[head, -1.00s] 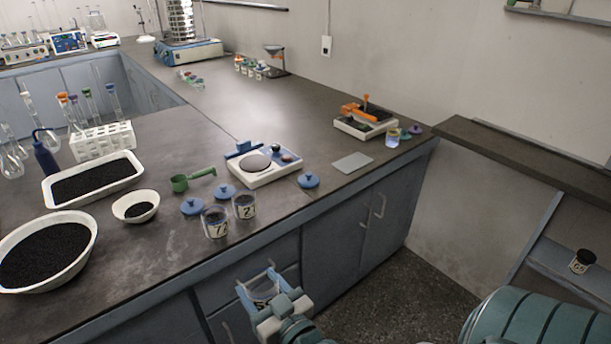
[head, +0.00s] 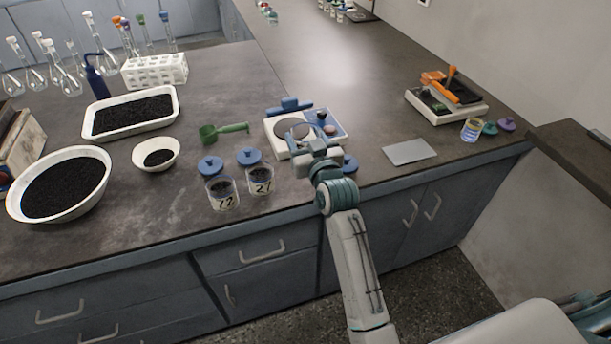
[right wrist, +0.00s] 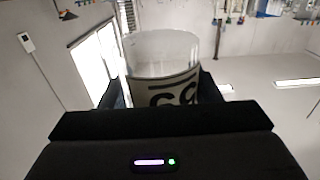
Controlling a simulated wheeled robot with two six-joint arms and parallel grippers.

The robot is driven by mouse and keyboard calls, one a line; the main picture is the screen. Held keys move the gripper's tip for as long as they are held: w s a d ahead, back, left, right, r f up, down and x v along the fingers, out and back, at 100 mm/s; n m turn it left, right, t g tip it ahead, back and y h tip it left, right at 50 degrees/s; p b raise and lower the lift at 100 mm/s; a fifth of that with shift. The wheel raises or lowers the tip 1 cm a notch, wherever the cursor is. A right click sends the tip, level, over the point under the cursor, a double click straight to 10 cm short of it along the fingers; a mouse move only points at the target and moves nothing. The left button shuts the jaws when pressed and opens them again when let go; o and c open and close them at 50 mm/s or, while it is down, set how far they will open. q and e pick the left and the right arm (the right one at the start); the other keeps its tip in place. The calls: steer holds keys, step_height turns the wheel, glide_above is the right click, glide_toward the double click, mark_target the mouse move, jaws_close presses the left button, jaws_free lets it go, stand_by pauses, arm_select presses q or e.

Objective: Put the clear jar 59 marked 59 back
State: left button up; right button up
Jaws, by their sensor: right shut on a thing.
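The clear jar 59 (right wrist: 165,65) is between the fingers of my right gripper in the right wrist view. Its glass looks clear above a pale label with dark digits, partly hidden by the gripper. In the head view my right gripper (head: 318,150) is over the front of the white-and-blue balance (head: 278,143), shut on the jar. I cannot make the jar out there, nor tell whether it touches the balance. My left gripper is not in view.
Two labelled jars with dark contents, one (head: 222,193) left of the other (head: 259,181), stand left of my arm, blue lids (head: 210,165) behind them. A blue lid (head: 349,164) lies right of my gripper. A green scoop (head: 225,130) and grey plate (head: 409,151) lie nearby.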

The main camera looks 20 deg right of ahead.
steer(key=shift+w, duration=0.4)
step_height(320, 180, down, 5)
steer(key=shift+d+r, duration=0.1)
steer(key=shift+r, duration=0.1)
steer(key=shift+f, duration=0.75)
step_height(320, 180, down, 4)
steer(key=shift+r+p, duration=0.25)
steer(key=shift+p, duration=0.05)
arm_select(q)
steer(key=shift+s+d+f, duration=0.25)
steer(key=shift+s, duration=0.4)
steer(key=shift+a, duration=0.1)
arm_select(e)
steer(key=shift+f, duration=0.1)
steer(key=o, duration=1.1)
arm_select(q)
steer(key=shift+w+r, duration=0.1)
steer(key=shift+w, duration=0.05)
